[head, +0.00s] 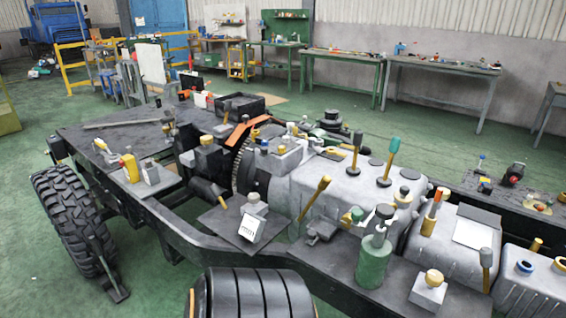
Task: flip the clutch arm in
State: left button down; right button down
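Several levers stand on the chassis, and I cannot tell which one is the clutch arm. A yellow lever (316,195) leans up to the right at the near side of the grey gearbox housing (340,192). An orange-tipped lever (433,212) tilts on the grey casing to the right. A grey-tipped lever (486,268) stands near the lower right. Neither of my grippers is in view.
A green cylinder (373,262) and a small grey block with a yellow knob (429,290) stand on the near dark plate. A large tyre (72,222) is at the left. Workbenches (440,67) line the back wall, with open green floor before them.

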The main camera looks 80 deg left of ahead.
aim_at(324, 182)
jog(key=u, duration=2.1)
